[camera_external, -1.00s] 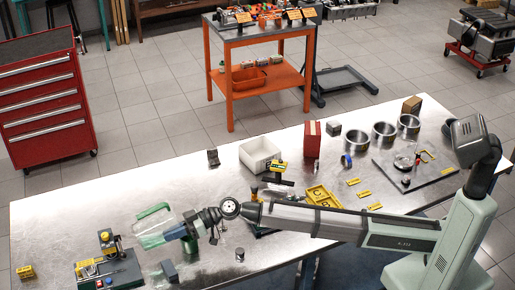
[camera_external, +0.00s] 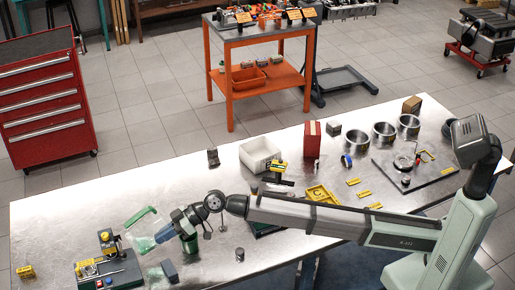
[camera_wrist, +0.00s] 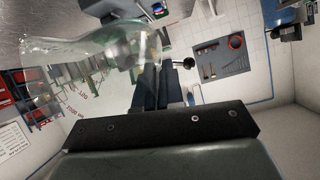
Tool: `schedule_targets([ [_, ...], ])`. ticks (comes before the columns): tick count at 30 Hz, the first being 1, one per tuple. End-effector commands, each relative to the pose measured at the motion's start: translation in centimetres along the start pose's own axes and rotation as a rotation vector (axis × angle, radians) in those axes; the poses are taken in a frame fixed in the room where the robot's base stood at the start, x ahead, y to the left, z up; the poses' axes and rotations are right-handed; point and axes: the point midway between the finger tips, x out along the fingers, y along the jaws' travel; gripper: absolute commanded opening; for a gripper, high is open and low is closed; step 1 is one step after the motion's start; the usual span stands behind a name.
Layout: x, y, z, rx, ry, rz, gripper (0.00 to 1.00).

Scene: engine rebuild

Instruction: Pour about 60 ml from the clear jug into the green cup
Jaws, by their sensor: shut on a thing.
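The clear jug (camera_external: 140,232) has a green rim and green-tinted contents low in it. It is held tilted above the left part of the bench in the external view. It also shows see-through in the wrist view (camera_wrist: 95,70), with red scale marks. My gripper (camera_external: 166,234) is shut on the jug's handle side; the exact grip is hard to see. A green shape, seemingly the green cup (camera_external: 191,244), shows just right of the gripper, partly hidden by my wrist. I cannot see a stream or the level in the cup.
A white bin (camera_external: 260,150) and red box (camera_external: 312,138) stand farther right. The bench behind the jug is clear.

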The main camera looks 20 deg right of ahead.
Motion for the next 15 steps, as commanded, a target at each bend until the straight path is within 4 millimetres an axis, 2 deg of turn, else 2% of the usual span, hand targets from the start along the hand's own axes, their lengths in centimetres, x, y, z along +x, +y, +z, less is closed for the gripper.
schedule_targets([
  [5,0.0,-0.1,-0.9,-0.004,-0.045,0.010,0.00],
  [15,1.6,0.2,1.6,-0.009,-0.142,0.029,0.00],
])
